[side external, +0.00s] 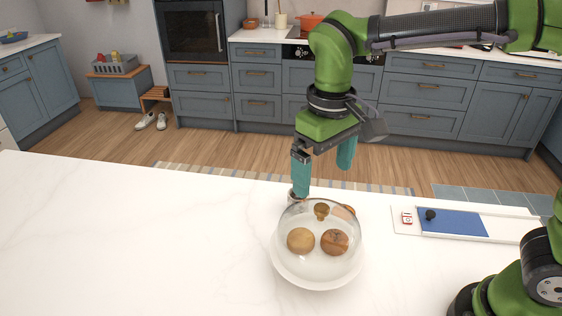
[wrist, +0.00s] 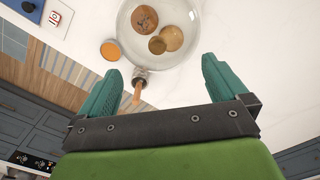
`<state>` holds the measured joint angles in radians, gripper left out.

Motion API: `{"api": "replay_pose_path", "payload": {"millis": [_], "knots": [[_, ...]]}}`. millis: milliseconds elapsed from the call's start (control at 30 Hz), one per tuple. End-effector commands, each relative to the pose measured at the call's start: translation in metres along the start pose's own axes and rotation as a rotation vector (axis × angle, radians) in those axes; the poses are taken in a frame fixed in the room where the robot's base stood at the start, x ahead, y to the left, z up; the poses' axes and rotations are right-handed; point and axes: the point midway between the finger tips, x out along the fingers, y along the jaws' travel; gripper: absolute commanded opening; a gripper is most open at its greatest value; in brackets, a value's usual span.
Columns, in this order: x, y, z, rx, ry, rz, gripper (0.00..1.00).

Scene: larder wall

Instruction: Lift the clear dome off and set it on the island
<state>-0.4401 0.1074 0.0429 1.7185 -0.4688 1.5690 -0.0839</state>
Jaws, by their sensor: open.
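The clear dome (side external: 322,262) stands on the white island (side external: 130,240), with a brass-coloured knob (side external: 321,211) on top. Two brown bun-like rounds (side external: 301,241) (side external: 334,242) show through it, on what looks like a pale plate. In the wrist view the dome (wrist: 187,50) is at the top centre, beyond the fingertips, with the knob (wrist: 157,45) near its middle. My gripper (side external: 325,180) is open, its teal fingers pointing down above and behind the dome. In the wrist view my gripper (wrist: 160,68) has nothing held between its fingers.
A small metal-ended thing with a brown handle (wrist: 137,92) lies close to the dome's rim. An orange-topped round thing (wrist: 110,50) is beside the dome. A blue panel (side external: 455,222) on a white board lies right. The island's left side is clear.

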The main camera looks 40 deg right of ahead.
Motion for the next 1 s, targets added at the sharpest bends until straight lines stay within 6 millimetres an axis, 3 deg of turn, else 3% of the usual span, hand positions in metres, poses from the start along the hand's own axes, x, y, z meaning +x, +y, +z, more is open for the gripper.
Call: {"api": "replay_pose_path", "payload": {"millis": [133, 400, 700, 1000], "knots": [[0.029, 0.000, 0.001, -0.001, -0.004, 0.001, 1.00], [0.049, 0.000, 0.001, 0.000, -0.001, -0.001, 1.00], [0.090, 0.004, 0.002, 0.001, -0.002, 0.000, 1.00], [0.096, 0.003, 0.002, 0.001, 0.001, -0.001, 1.00]]}}
